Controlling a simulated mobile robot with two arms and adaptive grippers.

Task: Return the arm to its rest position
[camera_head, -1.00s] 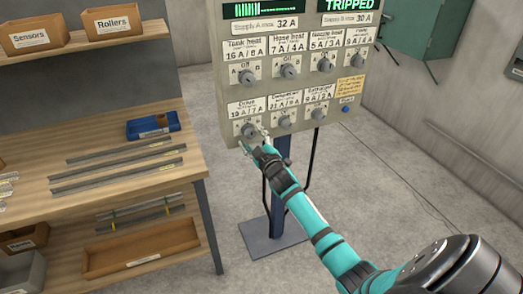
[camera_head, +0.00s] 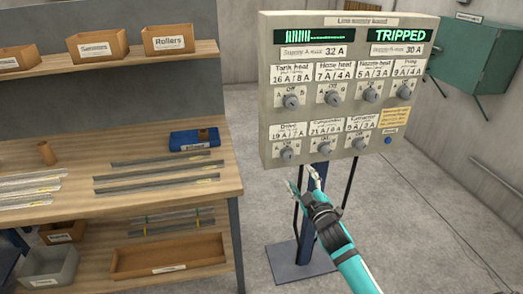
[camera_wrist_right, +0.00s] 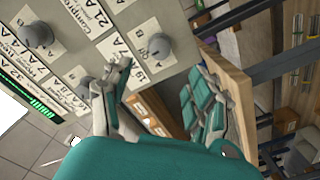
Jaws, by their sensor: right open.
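My right gripper (camera_head: 304,183) is open and empty, just below the lower left part of the control panel (camera_head: 262,110) in the head view. In the right wrist view its fingers (camera_wrist_right: 160,110) are spread, with the panel's knobs beyond them. The Drive knob (camera_head: 287,153) is the nearest knob above the gripper in the head view, and a gap shows between them. My teal right arm comes in from the lower right. My left gripper is not in view.
The panel stands on a post with a base plate (camera_head: 297,262). Its right display reads TRIPPED (camera_head: 400,36). A wooden workbench (camera_head: 222,180) with metal strips, a blue bin (camera_head: 195,139) and labelled boxes is at left. A green cabinet (camera_head: 470,55) hangs at right. Floor to the right is clear.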

